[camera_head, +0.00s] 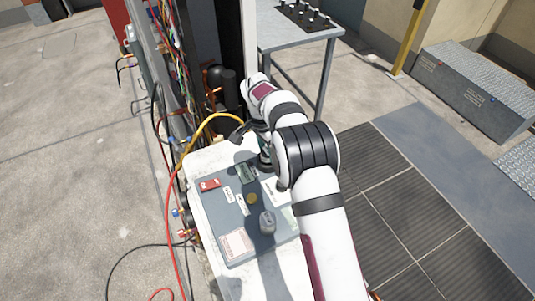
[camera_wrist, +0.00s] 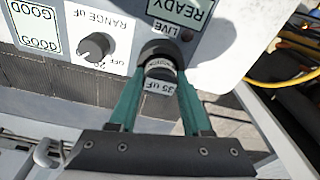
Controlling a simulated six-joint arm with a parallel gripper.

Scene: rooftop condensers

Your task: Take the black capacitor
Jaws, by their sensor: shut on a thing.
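The black capacitor (camera_wrist: 161,69), a short dark cylinder with a white "35 uF" tag, is between the two green fingers of my gripper (camera_wrist: 160,88). My gripper is shut on it. In the wrist view its end is at a round dark socket in the grey tester panel (camera_wrist: 205,50); I cannot tell how deep it sits. In the head view my gripper (camera_head: 263,155) is over the far edge of the tester panel (camera_head: 232,250), and my arm hides part of it.
A grey cylinder (camera_head: 267,222) stands on the panel near a brass disc (camera_head: 252,198) and a red part (camera_head: 210,184). A yellow hose (camera_head: 209,122) and red hose (camera_head: 172,225) run along the left. A metal table (camera_head: 300,35) stands behind.

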